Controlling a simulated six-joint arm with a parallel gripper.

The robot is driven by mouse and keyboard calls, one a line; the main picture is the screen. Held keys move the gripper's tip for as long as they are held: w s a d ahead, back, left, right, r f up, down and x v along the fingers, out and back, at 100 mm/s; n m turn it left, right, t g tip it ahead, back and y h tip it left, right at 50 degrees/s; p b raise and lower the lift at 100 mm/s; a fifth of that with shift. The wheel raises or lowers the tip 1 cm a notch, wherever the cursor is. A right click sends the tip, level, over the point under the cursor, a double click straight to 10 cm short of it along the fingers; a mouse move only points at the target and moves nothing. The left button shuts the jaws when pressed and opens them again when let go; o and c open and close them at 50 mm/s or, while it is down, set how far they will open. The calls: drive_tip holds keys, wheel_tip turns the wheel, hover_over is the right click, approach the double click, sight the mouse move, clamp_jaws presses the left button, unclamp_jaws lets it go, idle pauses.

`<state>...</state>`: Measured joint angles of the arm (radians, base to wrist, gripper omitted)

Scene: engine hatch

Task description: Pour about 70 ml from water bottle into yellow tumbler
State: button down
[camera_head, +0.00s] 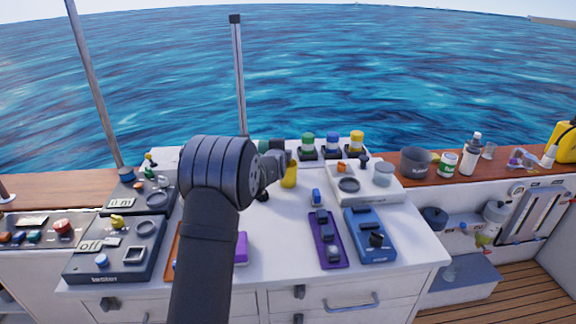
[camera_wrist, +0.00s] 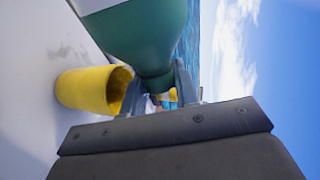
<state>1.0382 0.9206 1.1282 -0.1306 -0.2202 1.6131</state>
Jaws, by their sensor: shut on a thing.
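The water bottle (camera_wrist: 147,32) is dark green with a pale band, and its near part fills the top of the wrist view. My gripper (camera_wrist: 157,92) is shut on it where it narrows. The bottle looks strongly tipped, close to level. The yellow tumbler (camera_wrist: 82,90) stands upright on the white top, beside and below the bottle, with one finger overlapping its rim. In the head view the tumbler (camera_head: 289,177) is just right of my wrist, and my arm hides most of the gripper and bottle. The bottle's mouth, any stream and the water level cannot be made out.
Green (camera_head: 307,143), blue (camera_head: 332,143) and yellow (camera_head: 357,143) capped items stand behind to the right. A grey-white panel (camera_head: 392,193), purple strip (camera_head: 327,245) and blue box (camera_head: 370,240) lie right. A dark tester (camera_head: 85,262) lies left.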

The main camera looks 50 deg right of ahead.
drive_tip(key=shift+a, duration=0.2)
drive_tip(key=shift+w+a+m, duration=0.1)
drive_tip(key=shift+w+m, duration=0.2)
drive_tip(key=shift+w, duration=0.3)
idle(0.9)
